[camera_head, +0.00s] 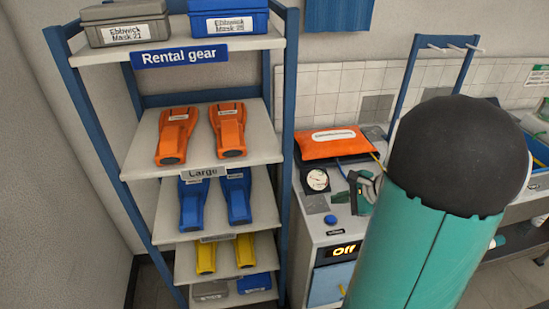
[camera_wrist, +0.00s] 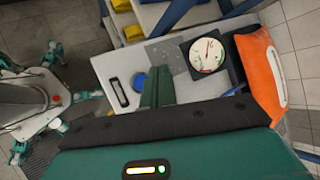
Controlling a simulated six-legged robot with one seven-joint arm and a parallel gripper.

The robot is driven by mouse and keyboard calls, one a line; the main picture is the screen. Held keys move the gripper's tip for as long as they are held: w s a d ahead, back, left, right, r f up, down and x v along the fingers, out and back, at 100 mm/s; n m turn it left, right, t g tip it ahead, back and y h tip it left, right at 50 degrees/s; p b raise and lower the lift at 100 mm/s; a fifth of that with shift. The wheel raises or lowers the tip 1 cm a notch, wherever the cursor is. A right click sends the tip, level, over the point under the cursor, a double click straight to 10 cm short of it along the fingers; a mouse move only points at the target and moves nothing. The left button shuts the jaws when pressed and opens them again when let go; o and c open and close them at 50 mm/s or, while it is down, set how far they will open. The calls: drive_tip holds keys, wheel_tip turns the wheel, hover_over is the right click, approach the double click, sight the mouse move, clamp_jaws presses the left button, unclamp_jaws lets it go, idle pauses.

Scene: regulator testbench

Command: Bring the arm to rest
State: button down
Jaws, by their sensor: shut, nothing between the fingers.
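My arm, teal with a black rounded cap, fills the right of the head view. My gripper (camera_head: 364,193) shows beyond it, above the bench, partly hidden by my arm. In the wrist view my gripper (camera_wrist: 154,78) is shut and empty, its teal fingers together over the white bench top. It appears apart from the round gauge and the blue button, though its height above the bench is hard to tell.
The white bench (camera_head: 318,232) carries a gauge (camera_head: 317,180), a blue button (camera_head: 330,219), an orange pouch (camera_head: 333,142) and an "Off" display (camera_head: 343,250). Blue hook rack (camera_head: 408,75) rises behind.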

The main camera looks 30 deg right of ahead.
drive_tip(key=s+a+r+n+g+h, duration=0.1)
drive_tip(key=s+a+r+n, duration=0.2)
drive_tip(key=a+n, duration=0.4)
drive_tip(key=s+a+r+n+g+h, duration=0.1)
drive_tip(key=s+a+r+n, duration=0.2)
drive_tip(key=a+r+n, duration=0.3)
drive_tip(key=s+a+r+n+h, duration=0.1)
drive_tip(key=s+a+r+n, duration=0.2)
drive_tip(key=a+n, duration=0.6)
drive_tip(key=a+r, duration=0.2)
drive_tip(key=a, duration=0.3)
drive_tip(key=shift+s+a+r+g+h, duration=0.15)
drive_tip(key=shift+s+a+g+h, duration=0.15)
drive_tip(key=shift+g+h, duration=0.1)
idle(1.0)
drive_tip(key=w+d+f+m+t+y, duration=0.1)
drive_tip(key=w+d+f+m, duration=0.2)
drive_tip(key=d+m, duration=0.4)
drive_tip(key=w+d+f+m+t+y, duration=0.1)
drive_tip(key=w+d+f+m, duration=0.2)
drive_tip(key=d+m, duration=0.4)
drive_tip(key=w+d+f+m+y, duration=0.1)
drive_tip(key=w+d+f+m, duration=0.2)
drive_tip(key=d+m, duration=0.5)
drive_tip(key=d+f, duration=0.1)
drive_tip(key=d, duration=0.4)
drive_tip(key=shift+w+d+f+t+y, duration=0.25)
drive_tip(key=shift+w+d+t+y, duration=0.05)
drive_tip(key=shift+t+y, duration=0.1)
